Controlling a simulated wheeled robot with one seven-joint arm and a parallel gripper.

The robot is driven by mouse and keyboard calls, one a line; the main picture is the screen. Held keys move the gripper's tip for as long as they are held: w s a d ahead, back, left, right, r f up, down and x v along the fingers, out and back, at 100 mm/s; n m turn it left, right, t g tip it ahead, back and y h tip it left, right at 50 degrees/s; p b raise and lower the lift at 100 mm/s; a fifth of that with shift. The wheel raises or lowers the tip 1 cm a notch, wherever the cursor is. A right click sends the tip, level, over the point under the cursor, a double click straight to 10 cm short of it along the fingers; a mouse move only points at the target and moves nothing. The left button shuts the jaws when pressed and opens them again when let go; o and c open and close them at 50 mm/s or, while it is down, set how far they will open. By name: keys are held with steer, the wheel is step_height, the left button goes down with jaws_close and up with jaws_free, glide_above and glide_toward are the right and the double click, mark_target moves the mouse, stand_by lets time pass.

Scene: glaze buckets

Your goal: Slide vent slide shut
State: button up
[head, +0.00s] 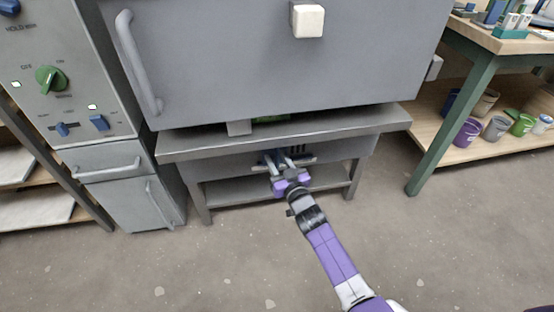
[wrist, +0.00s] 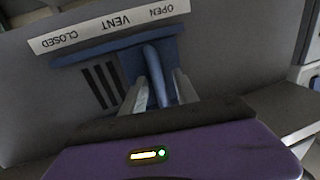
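The vent slide (wrist: 128,62) is a blue plate with an upright blue handle (wrist: 155,75), set in the grey front panel under the kiln. In the wrist view its label (wrist: 110,25) appears upside down, with CLOSED at left and OPEN at right. The handle stands toward the OPEN side, and dark vent slots (wrist: 102,85) show uncovered on the CLOSED side. My gripper (wrist: 160,92) has one finger on each side of the handle, with small gaps seeming to show. In the head view my gripper (head: 287,160) reaches the panel and partly hides the slide.
The big grey kiln (head: 240,70) stands on a metal stand (head: 290,138) just above my gripper. A control cabinet (head: 75,80) is at left. A green-legged bench (head: 450,110) with several buckets is at right. The floor (head: 230,260) in front is clear.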

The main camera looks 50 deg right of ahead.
jaws_close()
stand_by(1.4)
